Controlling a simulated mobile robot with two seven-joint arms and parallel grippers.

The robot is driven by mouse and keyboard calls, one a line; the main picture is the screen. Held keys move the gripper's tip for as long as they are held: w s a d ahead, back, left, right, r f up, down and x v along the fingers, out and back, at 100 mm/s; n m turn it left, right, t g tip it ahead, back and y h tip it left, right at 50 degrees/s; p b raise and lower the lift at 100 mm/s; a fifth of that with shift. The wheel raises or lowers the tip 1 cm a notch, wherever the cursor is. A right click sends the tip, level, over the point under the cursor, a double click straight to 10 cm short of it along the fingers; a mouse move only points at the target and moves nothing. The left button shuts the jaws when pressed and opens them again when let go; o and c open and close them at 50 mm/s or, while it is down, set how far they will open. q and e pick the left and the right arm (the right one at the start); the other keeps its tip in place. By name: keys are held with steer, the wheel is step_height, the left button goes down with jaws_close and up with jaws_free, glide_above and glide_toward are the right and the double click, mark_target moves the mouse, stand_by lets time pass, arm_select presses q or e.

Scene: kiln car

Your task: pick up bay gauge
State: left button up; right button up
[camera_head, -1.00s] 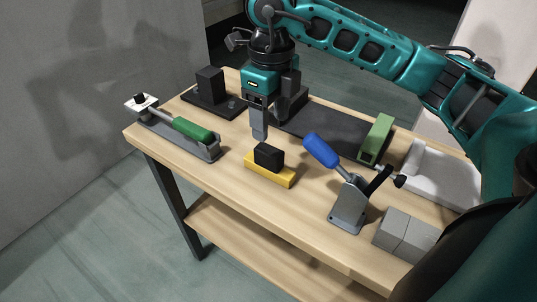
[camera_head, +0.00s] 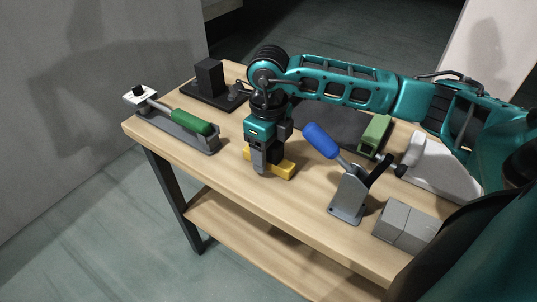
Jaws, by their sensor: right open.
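A yellow bar with a black block on top (camera_head: 285,170), which I take to be the bay gauge, lies on the wooden workbench near its front edge. My right gripper (camera_head: 268,155) is lowered over it, pointing down. Its jaws are open, with one grey finger on the near side of the black block. The gripper hides much of the block and the middle of the bar; whether the fingers touch it I cannot tell. My left gripper is not in view.
A green-handled clamp (camera_head: 190,122) lies to the left and a blue-handled clamp (camera_head: 347,190) stands to the right. Grey blocks (camera_head: 404,226), a green block (camera_head: 375,135) and a white piece (camera_head: 440,165) are further right. A black fixture (camera_head: 212,84) stands at the back left.

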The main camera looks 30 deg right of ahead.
steer(key=shift+c, duration=0.2)
jaws_close()
stand_by(0.3)
steer(key=shift+r, duration=0.1)
arm_select(q)
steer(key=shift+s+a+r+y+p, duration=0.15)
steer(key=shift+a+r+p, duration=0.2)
steer(key=shift+p, duration=0.3)
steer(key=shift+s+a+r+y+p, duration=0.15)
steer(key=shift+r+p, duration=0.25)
steer(key=shift+p, duration=0.25)
arm_select(e)
step_height(320, 180, up, 20)
